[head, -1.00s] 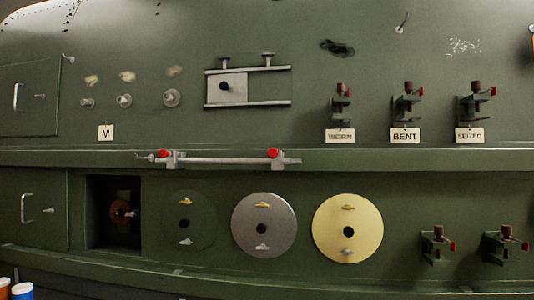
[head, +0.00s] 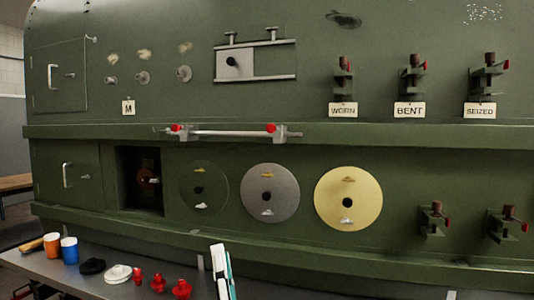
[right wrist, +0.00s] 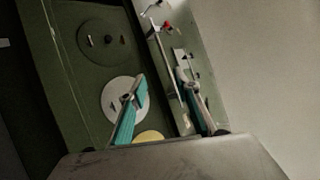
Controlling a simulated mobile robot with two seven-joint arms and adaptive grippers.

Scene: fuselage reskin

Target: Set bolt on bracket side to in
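A silver horizontal rod (head: 230,133) with red-knobbed blocks at both ends lies along the green fuselage ledge; which part is the task's bolt I cannot tell for sure. Dark brackets with red tips are mounted on the right, above the tags WORN (head: 343,110), BENT (head: 409,110) and SEIZED (head: 480,111). Two more brackets (head: 433,220) (head: 507,224) sit lower right. My right gripper (head: 220,252) is low in the head view, below the ledge and in front of the panel. The right wrist view shows its teal fingers (right wrist: 160,80) apart, with nothing between them. My left gripper is not in view.
A grey table (head: 125,290) at lower left holds orange and blue cups (head: 69,250), black and white discs (head: 118,274) and red parts (head: 181,289). Grey (head: 270,207) and yellow discs (head: 348,210) sit on the lower panel. A sliding plate (head: 236,63) sits between rails.

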